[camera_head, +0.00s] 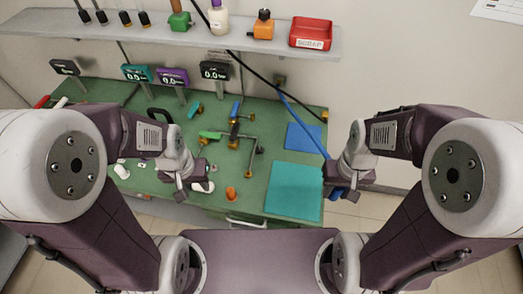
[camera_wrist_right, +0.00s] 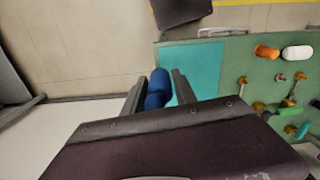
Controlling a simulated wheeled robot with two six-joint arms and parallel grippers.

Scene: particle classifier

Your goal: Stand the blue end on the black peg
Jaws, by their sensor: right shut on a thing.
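My right gripper (camera_head: 340,190) is at the right edge of the green table, beside the teal mat. It is shut on a blue end piece (camera_wrist_right: 158,88), which sits between both fingers in the right wrist view; a little blue also shows below the gripper in the head view (camera_head: 347,195). A thin blue line (camera_head: 305,122) runs from the back of the table toward this gripper; I cannot tell whether it joins the blue end. My left gripper (camera_head: 182,192) is at the table's front, near a white capsule (camera_head: 204,187); its fingers are unclear. I cannot single out the black peg.
The teal mat (camera_head: 293,192) and a blue mat (camera_head: 303,137) lie at the table's right. Small displays (camera_head: 214,71) stand behind. A shelf (camera_head: 150,29) holds a red scrap tray (camera_head: 311,33).

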